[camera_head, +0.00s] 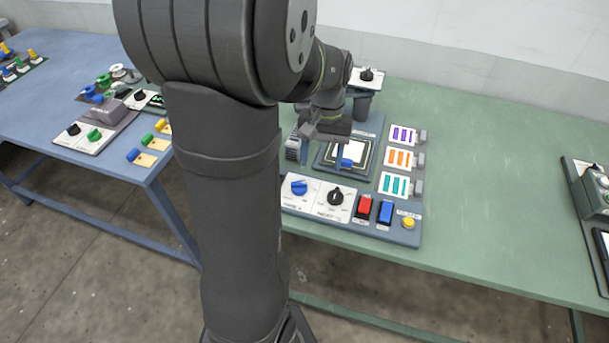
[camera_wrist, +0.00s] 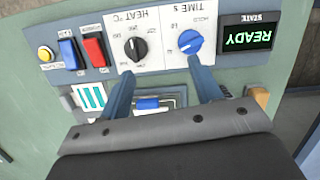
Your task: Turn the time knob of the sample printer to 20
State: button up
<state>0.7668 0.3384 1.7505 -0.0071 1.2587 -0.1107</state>
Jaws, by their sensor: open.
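The sample printer (camera_head: 375,232) is a blue-grey console on the green table. Its time knob (camera_head: 299,188) is blue, on a white dial plate at the front left. In the wrist view the panel appears upside down, with the blue time knob (camera_wrist: 190,41) under the label "TIME s". Its exact setting is too small to read. My gripper (camera_wrist: 160,68) is open and empty, its two fingers wide apart. The knob lies just beyond the right fingertip, not between the fingers. In the head view my gripper (camera_head: 322,130) hangs over the back of the printer.
A black heat knob (camera_wrist: 136,48) sits beside the time knob. Red (camera_wrist: 94,52) and blue (camera_wrist: 69,54) switches and a yellow button (camera_wrist: 46,54) follow. A display (camera_wrist: 249,38) reads "READY". A blue handle (camera_wrist: 148,103) shows between my fingers.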

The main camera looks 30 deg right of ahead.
aim_at(299, 183)
jog(key=w+a+r+n+t+h, duration=0.2)
jog(key=a+r, duration=0.3)
jog(key=r, duration=0.4)
jog(key=f, duration=1.7)
jog(key=shift+w+d+f, duration=0.15)
jog(key=shift+w+d, duration=0.05)
jog(key=c, duration=1)
